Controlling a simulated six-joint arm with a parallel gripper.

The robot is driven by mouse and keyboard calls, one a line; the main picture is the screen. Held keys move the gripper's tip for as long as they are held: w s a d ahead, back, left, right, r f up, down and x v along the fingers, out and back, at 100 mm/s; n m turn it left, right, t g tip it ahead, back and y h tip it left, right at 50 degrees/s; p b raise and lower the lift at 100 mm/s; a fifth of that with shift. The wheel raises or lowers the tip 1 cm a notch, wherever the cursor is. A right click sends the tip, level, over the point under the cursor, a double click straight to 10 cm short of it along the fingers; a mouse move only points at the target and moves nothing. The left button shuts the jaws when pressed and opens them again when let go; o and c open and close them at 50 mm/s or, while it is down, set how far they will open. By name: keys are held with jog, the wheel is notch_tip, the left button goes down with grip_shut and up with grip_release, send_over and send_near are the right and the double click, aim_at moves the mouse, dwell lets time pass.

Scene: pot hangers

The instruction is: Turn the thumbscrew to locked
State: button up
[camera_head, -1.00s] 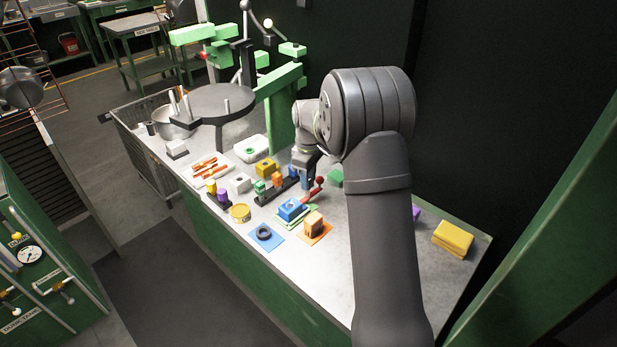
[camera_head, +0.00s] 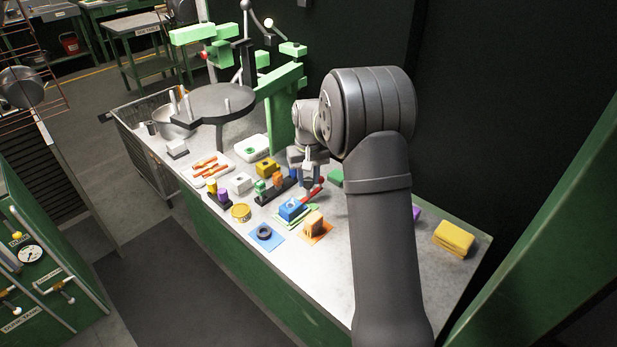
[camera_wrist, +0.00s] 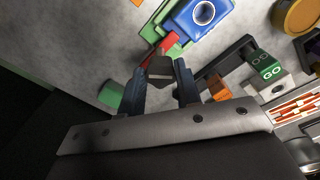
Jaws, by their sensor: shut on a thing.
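My gripper (camera_wrist: 161,77) points down at the bench in the wrist view, its two dark fingers closed about a dark grey piece (camera_wrist: 160,67). This may be the thumbscrew, but its shape and lock marks cannot be made out. A red lever (camera_wrist: 161,46) shows just beyond the fingertips, beside the green fixture (camera_wrist: 189,45) that carries a blue block (camera_wrist: 201,14). In the head view my gripper (camera_head: 309,178) is low over the bench, beside the red lever (camera_head: 314,191) and behind the blue block (camera_head: 291,209). The wrist hides part of it there.
A dark rail with a green GO block (camera_wrist: 266,66) and an orange block (camera_wrist: 218,88) lies close right in the wrist view. A wooden block (camera_head: 313,223) on an orange mat and a black ring (camera_head: 264,232) stand nearer the front.

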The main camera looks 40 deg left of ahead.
aim_at(308, 181)
jog(key=m, duration=0.4)
jog(key=shift+a+r+m, duration=0.1)
jog(key=shift+m, duration=2.8)
jog(key=o, duration=1)
notch_tip(308, 181, up, 17)
jog(key=shift+r, duration=0.2)
